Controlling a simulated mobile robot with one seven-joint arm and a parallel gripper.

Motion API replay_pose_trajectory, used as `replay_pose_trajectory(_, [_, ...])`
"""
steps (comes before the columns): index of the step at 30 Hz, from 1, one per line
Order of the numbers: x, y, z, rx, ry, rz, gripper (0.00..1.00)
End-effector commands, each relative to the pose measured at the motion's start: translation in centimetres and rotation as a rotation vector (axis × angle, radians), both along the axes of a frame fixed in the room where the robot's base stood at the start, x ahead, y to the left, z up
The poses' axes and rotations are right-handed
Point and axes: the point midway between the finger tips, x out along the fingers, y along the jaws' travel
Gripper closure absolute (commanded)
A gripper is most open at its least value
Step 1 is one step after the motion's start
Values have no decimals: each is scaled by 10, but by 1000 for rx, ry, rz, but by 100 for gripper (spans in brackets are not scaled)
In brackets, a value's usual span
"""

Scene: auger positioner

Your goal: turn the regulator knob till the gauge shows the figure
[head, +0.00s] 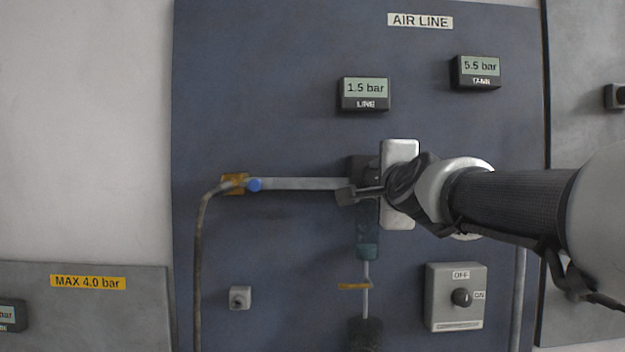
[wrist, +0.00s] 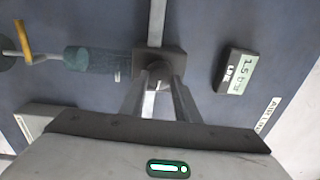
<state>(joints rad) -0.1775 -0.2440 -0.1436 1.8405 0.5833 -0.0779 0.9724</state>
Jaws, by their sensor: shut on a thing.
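The regulator (wrist: 157,62) is a dark block on the pipe of a blue panel, with a greenish bowl below it in the head view. Its knob is mostly hidden by my gripper. My gripper (wrist: 157,80) is at the front of the regulator, its two fingers shut on the knob. In the head view my arm comes in from the right and covers much of the regulator. The LINE gauge (head: 365,90) reads 1.5 bar; it also shows, turned, in the wrist view (wrist: 234,71). The TANK gauge (head: 479,69) reads 5.5 bar.
A yellow sign (head: 88,282) at the lower left says MAX 4.0 bar. A compressor switch box (head: 456,297) marked OFF and ON sits at the lower right of the panel. The panel's upper left is bare.

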Motion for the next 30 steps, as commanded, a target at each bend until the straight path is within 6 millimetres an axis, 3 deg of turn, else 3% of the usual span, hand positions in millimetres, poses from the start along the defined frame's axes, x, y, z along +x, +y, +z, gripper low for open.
replay_pose_trajectory(6, [0, 0, 0, -1, -1, 0, 93])
replay_pose_trajectory(7, [0, 0, 0, -1, -1, 0, 69])
replay_pose_trajectory(10, [0, 0, 0, -2, -1, 0, 52])
replay_pose_trajectory(22, [-7, 0, 1, -2, -1, 0, 52])
replay_pose_trajectory(26, [-27, -1, 2, -2, -3, -2, 52])
replay_pose_trajectory(30, [-60, -1, 2, -1, -5, -3, 52])
